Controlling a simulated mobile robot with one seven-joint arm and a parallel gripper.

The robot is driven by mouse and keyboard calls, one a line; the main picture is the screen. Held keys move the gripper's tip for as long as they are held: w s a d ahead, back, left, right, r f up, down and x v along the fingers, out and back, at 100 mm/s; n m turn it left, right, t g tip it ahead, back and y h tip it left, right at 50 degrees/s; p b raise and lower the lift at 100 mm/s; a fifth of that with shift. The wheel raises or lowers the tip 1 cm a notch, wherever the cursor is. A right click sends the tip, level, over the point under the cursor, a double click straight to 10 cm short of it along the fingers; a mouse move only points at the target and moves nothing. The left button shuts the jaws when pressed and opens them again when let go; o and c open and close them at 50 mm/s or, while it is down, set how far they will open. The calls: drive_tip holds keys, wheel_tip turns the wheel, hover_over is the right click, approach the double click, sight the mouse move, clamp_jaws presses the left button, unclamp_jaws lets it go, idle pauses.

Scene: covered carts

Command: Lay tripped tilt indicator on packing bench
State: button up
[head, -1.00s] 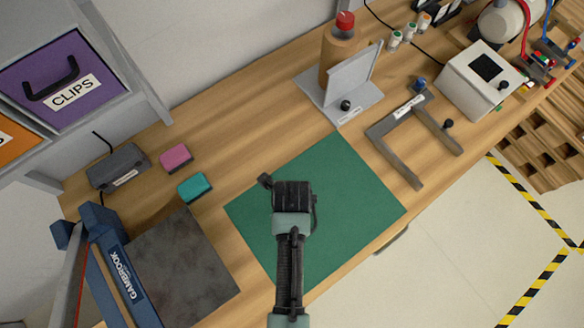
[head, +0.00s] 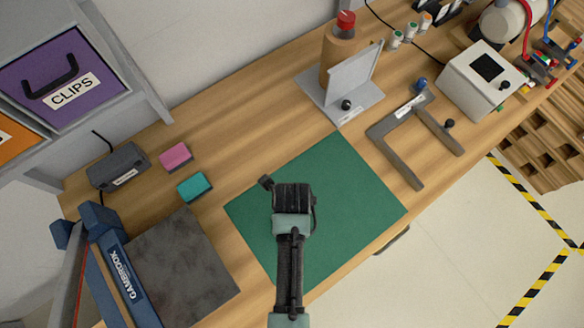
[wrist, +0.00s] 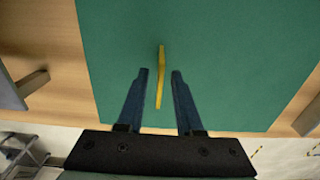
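In the wrist view a thin yellow piece (wrist: 161,76), seen nearly edge-on, shows against the green mat (wrist: 225,60). It looks like the tilt indicator, but its face and any tripped mark cannot be made out. My gripper (wrist: 161,72) is open, with one dark blue finger on each side of the yellow piece and a gap on both sides. Whether the piece rests on the mat or stands clear of it, I cannot tell. In the head view my wrist is over the mat on the wooden packing bench (head: 240,120), and it hides the yellow piece and the fingertips.
A blue Gambrook device (head: 122,275) and a dark plate (head: 180,265) are at left. Pink (head: 176,156) and teal (head: 194,187) blocks lie behind. A grey U-shaped frame (head: 395,150) and an upright-panel stand (head: 345,90) are at right. The mat around my gripper is clear.

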wheel_tip(320, 180, up, 12)
drive_tip(key=r, duration=0.1)
drive_tip(key=w+d+r+n+t, duration=0.1)
drive_tip(key=w+r+n+t, duration=0.55)
drive_tip(key=w+r, duration=0.55)
drive_tip(key=w+r+n+t, duration=0.4)
drive_tip(key=w+r, duration=0.1)
drive_tip(key=r, duration=0.4)
drive_tip(key=w+r+n+t, duration=0.4)
drive_tip(key=w+r, duration=0.1)
drive_tip(key=r, duration=0.4)
wheel_tip(320, 180, up, 21)
drive_tip(key=s+n+t, duration=0.3)
drive_tip(key=n+t, duration=0.4)
drive_tip(key=n, duration=0.1)
drive_tip(key=s+r+n+t, duration=0.6)
drive_tip(key=s+r, duration=0.3)
drive_tip(key=r, duration=0.5)
drive_tip(key=shift+s+a+r, duration=0.15)
drive_tip(key=shift+s+a, duration=0.05)
drive_tip(key=shift+a, duration=0.15)
